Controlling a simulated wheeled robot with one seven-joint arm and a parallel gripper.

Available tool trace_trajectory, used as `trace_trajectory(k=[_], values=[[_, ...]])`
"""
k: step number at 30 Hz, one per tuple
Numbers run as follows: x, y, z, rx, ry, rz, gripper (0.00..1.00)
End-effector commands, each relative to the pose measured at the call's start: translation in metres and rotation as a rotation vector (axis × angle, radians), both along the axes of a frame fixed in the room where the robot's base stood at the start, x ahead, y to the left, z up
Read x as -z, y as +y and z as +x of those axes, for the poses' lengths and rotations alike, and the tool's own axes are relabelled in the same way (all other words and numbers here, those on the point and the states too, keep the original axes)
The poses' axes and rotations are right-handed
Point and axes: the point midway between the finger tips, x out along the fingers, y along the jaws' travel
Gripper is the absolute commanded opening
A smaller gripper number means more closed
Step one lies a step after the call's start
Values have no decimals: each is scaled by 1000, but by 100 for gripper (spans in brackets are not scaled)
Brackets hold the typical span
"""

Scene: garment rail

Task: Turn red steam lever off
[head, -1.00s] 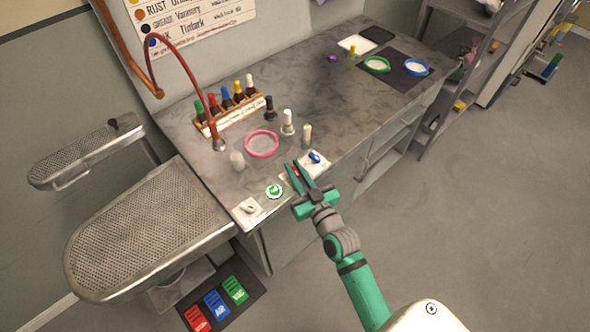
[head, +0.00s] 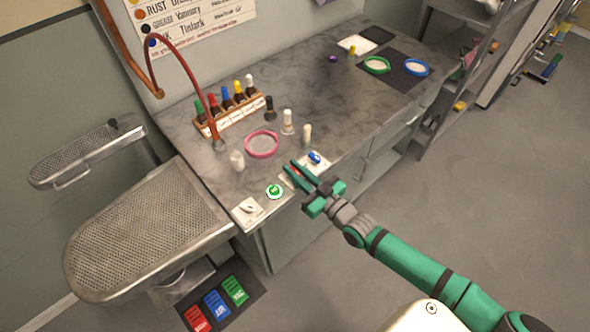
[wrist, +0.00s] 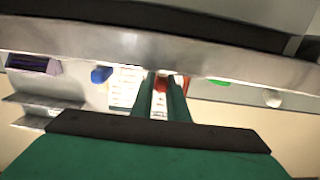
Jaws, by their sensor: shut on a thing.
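The red steam lever (head: 296,171) sits at the front edge of the grey worktop, mostly hidden by my fingers in the head view. In the wrist view the red lever (wrist: 162,84) shows between the fingertips, with a pale labelled plate beside it. My gripper (head: 291,169) reaches in from the front right, its two green fingers on either side of the lever. It also shows in the wrist view (wrist: 161,78), shut on the red lever. The lever's exact angle is hard to tell.
A blue lever (head: 314,157) stands close right of my fingers. A green round knob (head: 275,191) and a white knob (head: 249,207) are to the left. A pink ring (head: 261,144) and small bottles stand behind.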

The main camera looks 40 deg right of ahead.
Motion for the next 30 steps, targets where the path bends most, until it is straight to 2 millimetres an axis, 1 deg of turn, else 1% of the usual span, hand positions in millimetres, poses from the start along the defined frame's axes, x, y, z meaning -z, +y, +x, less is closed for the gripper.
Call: trace_trajectory(k=[20,21,22,23,30], values=[[3,-1,-1,-17,6,0,0],[3,-1,-1,-17,6,0,24],[2,-1,-1,-17,6,0,31],[2,-1,-1,-17,5,0,33],[1,-1,-1,-17,3,0,33]])
